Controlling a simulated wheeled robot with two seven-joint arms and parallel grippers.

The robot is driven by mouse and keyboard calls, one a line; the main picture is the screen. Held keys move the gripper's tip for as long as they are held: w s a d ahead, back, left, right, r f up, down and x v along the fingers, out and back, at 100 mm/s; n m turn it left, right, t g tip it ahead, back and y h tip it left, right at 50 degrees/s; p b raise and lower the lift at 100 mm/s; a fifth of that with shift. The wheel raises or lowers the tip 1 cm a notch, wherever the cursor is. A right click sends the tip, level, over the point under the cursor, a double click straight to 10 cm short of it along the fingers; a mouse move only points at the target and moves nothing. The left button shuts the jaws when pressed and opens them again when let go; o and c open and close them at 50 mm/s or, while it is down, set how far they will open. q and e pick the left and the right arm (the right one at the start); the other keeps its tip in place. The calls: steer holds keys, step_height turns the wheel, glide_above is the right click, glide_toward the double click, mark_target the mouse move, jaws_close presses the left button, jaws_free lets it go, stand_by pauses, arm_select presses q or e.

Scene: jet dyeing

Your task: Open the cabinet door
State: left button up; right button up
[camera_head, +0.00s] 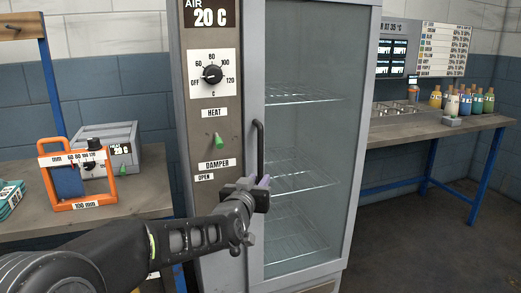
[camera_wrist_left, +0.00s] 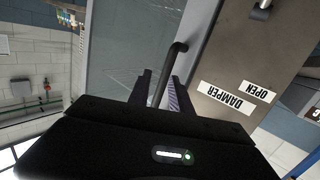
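The cabinet door (camera_head: 310,130) is a tall glass panel in a grey frame and looks shut. Its black vertical bar handle (camera_head: 259,148) is on the door's left side. My left gripper (camera_head: 262,186) is at the lower end of the handle. In the left wrist view, the handle (camera_wrist_left: 169,68) runs between the two fingers of my left gripper (camera_wrist_left: 160,90). Gaps show between the fingers and the bar, so the gripper looks open around it. My right gripper is not in view.
The control panel (camera_head: 213,110) with dial and green switch stands left of the door. A left bench (camera_head: 140,190) holds an orange-framed gauge (camera_head: 78,175) and a grey box. A right bench (camera_head: 430,128) holds several bottles. Floor (camera_head: 430,240) in front on the right is clear.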

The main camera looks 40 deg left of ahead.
mark_target(260, 154)
arm_select(q)
steer(key=shift+t+y, duration=0.3)
steer(key=shift+y, duration=0.2)
steer(key=r, duration=0.3)
steer(key=a+r, duration=0.1)
steer(key=r, duration=0.1)
steer(key=shift+s, duration=0.35)
steer(key=x, duration=0.8)
steer(key=shift+f, duration=0.1)
steer(key=shift+c, duration=0.4)
jaws_close()
